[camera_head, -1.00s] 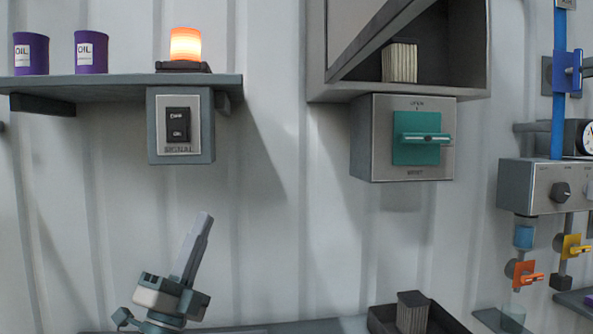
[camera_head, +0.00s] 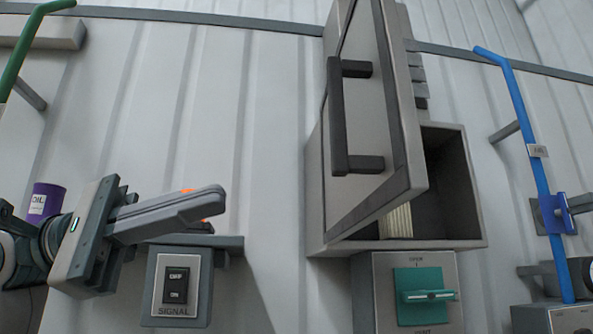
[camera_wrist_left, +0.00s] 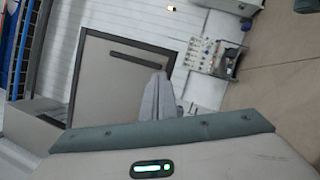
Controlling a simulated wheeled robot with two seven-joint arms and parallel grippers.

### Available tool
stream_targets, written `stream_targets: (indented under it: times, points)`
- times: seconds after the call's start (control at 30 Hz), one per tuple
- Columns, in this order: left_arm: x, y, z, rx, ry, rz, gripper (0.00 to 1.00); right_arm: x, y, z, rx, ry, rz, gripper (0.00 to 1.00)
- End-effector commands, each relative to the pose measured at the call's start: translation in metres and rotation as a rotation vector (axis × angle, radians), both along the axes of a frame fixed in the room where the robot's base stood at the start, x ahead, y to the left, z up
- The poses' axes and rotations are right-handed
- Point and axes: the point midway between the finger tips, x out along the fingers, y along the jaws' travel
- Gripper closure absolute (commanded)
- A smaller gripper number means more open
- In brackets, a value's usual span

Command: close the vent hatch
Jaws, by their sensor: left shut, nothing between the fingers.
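The vent hatch door (camera_head: 360,120) is a grey panel with a dark frame and a dark bar handle (camera_head: 340,120). It stands open, swung out to the left from the grey vent box (camera_head: 475,190), whose dark inside shows with a pale ribbed filter (camera_head: 397,222). My left gripper (camera_head: 222,200) is shut and empty, to the left of the door and below its handle, apart from it. The wrist view shows the shut fingers (camera_wrist_left: 160,95) in front of the door panel (camera_wrist_left: 105,85), with the dark handle (camera_wrist_left: 137,59) above them. My right gripper is out of view.
Below the vent box is a control box with a teal handle (camera_head: 425,296). A signal switch box (camera_head: 177,287) hangs under the shelf (camera_head: 222,241), close below my left gripper. A purple oil can (camera_head: 45,202) is at left. A blue pipe (camera_head: 528,150) runs at right.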

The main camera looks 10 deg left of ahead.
Motion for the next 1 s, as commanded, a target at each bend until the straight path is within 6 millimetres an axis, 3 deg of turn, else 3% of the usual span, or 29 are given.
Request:
stream_targets:
  times: [0.1, 0.33, 1.0]
  points:
    - [-0.016, 0.009, 0.015, 0.108, -0.155, 0.124, 1.0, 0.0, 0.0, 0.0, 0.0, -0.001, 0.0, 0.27]
    - [-0.029, 0.027, 0.03, 0.244, -0.322, 0.282, 1.0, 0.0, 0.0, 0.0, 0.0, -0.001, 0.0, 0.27]
    - [-0.029, 0.025, 0.033, 0.273, -0.351, 0.313, 1.0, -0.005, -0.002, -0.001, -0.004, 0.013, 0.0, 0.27]
